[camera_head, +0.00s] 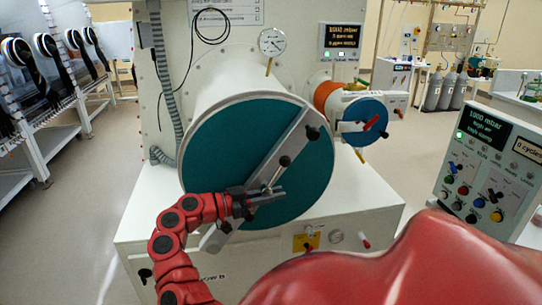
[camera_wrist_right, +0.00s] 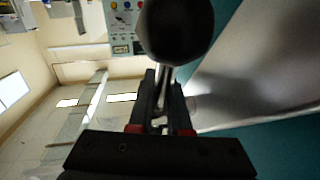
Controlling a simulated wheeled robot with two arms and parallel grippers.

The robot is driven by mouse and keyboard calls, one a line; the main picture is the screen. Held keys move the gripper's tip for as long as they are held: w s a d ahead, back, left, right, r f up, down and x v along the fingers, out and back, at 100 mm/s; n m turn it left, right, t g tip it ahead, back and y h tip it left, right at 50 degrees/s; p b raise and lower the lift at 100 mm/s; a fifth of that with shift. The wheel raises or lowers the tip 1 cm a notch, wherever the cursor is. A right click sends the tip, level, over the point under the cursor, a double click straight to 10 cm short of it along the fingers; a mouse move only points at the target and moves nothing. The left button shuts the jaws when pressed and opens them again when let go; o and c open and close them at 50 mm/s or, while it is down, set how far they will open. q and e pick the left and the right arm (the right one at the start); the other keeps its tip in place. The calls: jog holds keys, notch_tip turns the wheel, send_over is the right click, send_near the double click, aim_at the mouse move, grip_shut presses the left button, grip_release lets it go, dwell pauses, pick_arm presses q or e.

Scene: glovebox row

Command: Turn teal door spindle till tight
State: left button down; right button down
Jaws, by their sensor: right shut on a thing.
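The large round teal door (camera_head: 225,145) closes the front of the white cylinder, with a grey bar (camera_head: 297,140) running diagonally across it. The spindle handle (camera_head: 275,174) stands at the bar's middle, a metal rod with a black ball end. My right gripper (camera_head: 264,194) is at the door's centre, shut on the spindle handle. In the right wrist view its fingers (camera_wrist_right: 160,110) close around the metal rod, below the black ball (camera_wrist_right: 175,25). The fingers hide part of the spindle hub. My left gripper is not in view.
A smaller port with a blue door (camera_head: 357,112) and red handle sits to the right. A gauge (camera_head: 271,41) stands above the cylinder. A control panel (camera_head: 490,165) is at the right. The white cabinet (camera_head: 160,225) lies below. Open floor shows at left.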

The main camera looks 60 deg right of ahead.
jog(key=c, duration=1.2)
grip_release()
jog(key=shift+o, duration=0.2)
jog(key=p+v, duration=0.1)
jog(key=v, duration=0.4)
jog(key=shift+w+r, duration=0.15)
jog(key=shift+r, duration=0.05)
jog(key=b+v, duration=1.2)
jog(key=b, duration=1.3)
jog(key=shift+f, duration=0.25)
jog(key=shift+a, duration=0.1)
